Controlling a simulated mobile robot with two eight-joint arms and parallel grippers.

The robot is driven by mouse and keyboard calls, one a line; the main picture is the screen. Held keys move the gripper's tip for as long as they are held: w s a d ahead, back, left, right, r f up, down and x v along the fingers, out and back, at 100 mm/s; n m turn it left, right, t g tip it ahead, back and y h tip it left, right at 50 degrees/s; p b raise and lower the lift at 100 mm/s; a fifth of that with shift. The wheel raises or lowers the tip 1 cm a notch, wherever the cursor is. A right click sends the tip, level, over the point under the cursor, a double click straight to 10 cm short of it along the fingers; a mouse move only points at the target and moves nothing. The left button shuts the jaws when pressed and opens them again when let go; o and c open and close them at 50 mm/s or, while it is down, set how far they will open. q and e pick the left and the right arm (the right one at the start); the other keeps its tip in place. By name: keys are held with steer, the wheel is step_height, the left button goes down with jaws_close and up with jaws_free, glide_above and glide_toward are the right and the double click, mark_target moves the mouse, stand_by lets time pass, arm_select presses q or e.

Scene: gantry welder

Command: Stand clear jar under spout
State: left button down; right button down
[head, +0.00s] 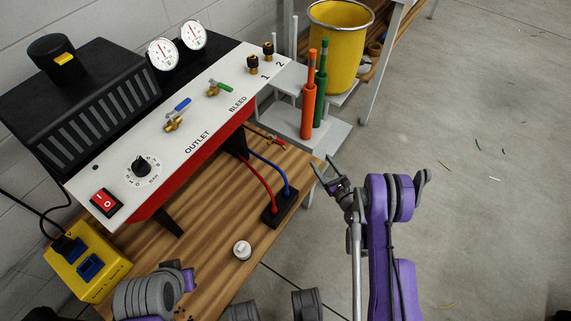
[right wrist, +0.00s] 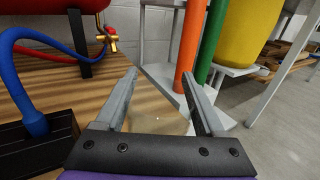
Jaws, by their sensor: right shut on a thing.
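My right gripper (head: 327,178) is over the right edge of the wooden bench; its fingers (right wrist: 165,105) also show in the right wrist view. It is shut on a faint, see-through thing that looks like the clear jar (right wrist: 158,120); the jar's outline is hard to make out. A small brass tap with a red handle (head: 276,140), which looks like the spout, sticks out low from the red tank. It also shows in the right wrist view (right wrist: 110,40), ahead and left of the fingers. My left gripper's fingers are not visible.
The wooden bench (head: 215,215) holds a black block (head: 280,208) with red and blue hoses and a small white cap (head: 242,250). Orange and green cylinders (head: 309,95) stand on a grey stand beyond the bench. A yellow bin (head: 340,45) stands behind. Open floor lies right.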

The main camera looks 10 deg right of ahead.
steer(key=shift+w+a+f+b, duration=0.2)
steer(key=shift+w+a+f, duration=0.4)
steer(key=shift+w+a, duration=1.5)
steer(key=shift+w+a+f+b, duration=0.25)
steer(key=shift+w+a+f, duration=0.35)
steer(key=shift+w+a, duration=1.5)
steer(key=shift+w+a+f+b, duration=0.2)
steer(key=shift+w+a+f, duration=0.4)
steer(key=shift+w+a, duration=1.5)
steer(key=shift+f, duration=0.1)
steer(key=shift+f, duration=0.15)
jaws_free()
steer(key=shift+r, duration=0.35)
steer(key=v, duration=0.7)
steer(key=shift+s+f+p, duration=0.1)
steer(key=shift+s+p, duration=0.15)
steer(key=shift+p, duration=0.05)
